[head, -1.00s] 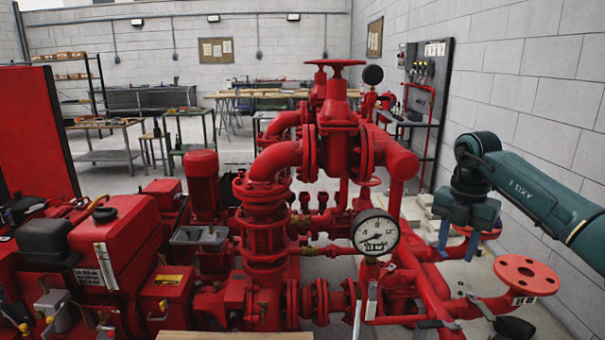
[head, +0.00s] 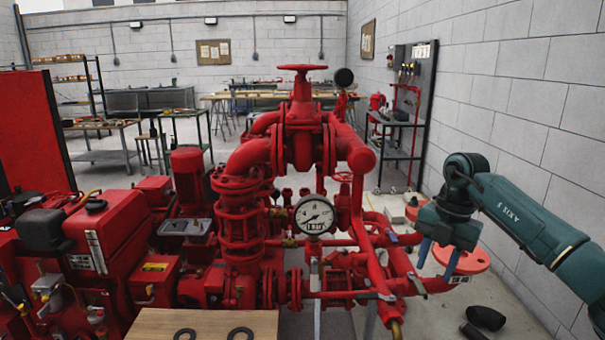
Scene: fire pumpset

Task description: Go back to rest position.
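My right gripper (head: 437,262) hangs at the right, with its arm coming in from the right edge. My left gripper is not in view. The red fire pumpset (head: 240,215) fills the middle and left. It carries a round pressure gauge (head: 314,214) and a red handwheel (head: 301,69) on top.
A wooden board (head: 205,325) with two dark rings (head: 240,333) lies at the bottom. Red pipes run below and left of my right gripper. A grey block wall (head: 540,120) stands close on the right. A workbench (head: 400,150) and panel stand behind.

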